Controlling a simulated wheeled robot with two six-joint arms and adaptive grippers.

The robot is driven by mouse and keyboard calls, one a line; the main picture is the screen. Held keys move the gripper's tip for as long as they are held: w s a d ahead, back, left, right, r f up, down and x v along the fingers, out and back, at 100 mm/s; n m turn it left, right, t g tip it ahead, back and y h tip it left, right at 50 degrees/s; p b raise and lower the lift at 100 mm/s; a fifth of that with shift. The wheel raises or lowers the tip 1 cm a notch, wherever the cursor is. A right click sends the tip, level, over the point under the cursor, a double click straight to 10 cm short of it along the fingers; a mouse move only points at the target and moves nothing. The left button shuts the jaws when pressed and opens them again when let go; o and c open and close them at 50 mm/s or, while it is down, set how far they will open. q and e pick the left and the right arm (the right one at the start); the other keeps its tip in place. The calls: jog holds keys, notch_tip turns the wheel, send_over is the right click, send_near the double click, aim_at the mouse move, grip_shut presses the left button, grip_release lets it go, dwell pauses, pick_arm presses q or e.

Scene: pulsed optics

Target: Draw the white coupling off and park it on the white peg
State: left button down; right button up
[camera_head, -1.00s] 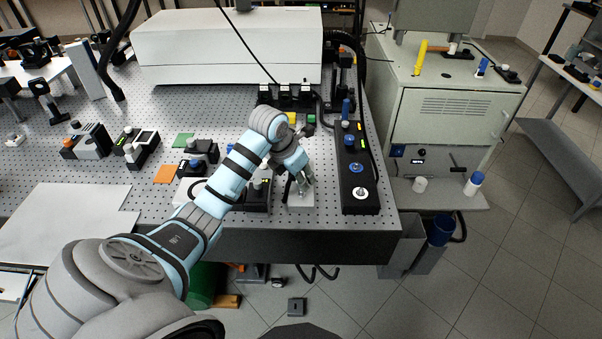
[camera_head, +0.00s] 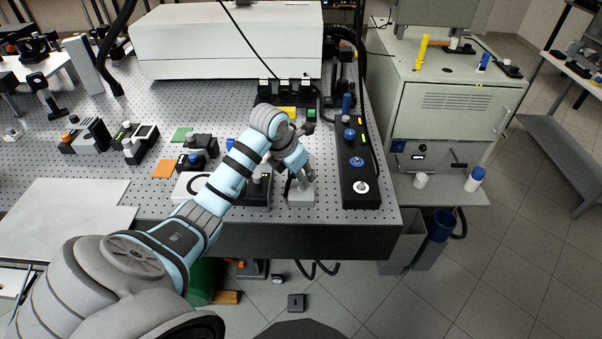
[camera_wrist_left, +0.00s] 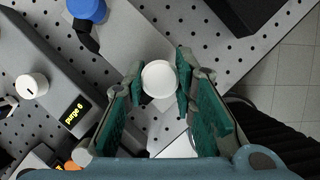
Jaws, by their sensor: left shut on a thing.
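My left gripper (camera_head: 302,184) is low over a pale plate (camera_head: 300,196) near the bench's front edge. In the left wrist view its green-padded fingers (camera_wrist_left: 158,84) are shut on a round white piece, which I take for the white coupling (camera_wrist_left: 159,78). Its lower part is hidden beneath its face, so I cannot tell whether it is seated or lifted. A black unit to the right carries a white round fitting (camera_head: 361,188) and a blue one (camera_head: 356,161). I cannot tell which thing is the white peg. My right gripper is not in view.
A box marked "purge 6" with a white knob (camera_wrist_left: 32,86) stands close left of the gripper. A blue knob (camera_wrist_left: 88,10) is beyond it. White (camera_head: 420,181) and blue-topped (camera_head: 474,179) pieces stand on the ledge right of the bench, across a gap.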

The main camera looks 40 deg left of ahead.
pick_arm(q)
jog(key=shift+f, duration=0.25)
jog(key=shift+f+b, duration=0.6)
jog(key=c, duration=1.2)
grip_release()
jog(key=shift+c, duration=0.2)
jog(key=shift+r, duration=0.1)
jog(key=shift+r, duration=0.1)
jog(key=w+p+v, duration=0.1)
jog(key=p+v, duration=0.3)
jog(key=v, duration=1.1)
jog(key=shift+r, duration=0.6)
jog(key=shift+w+d+f, duration=0.1)
jog(key=shift+w+d, duration=0.05)
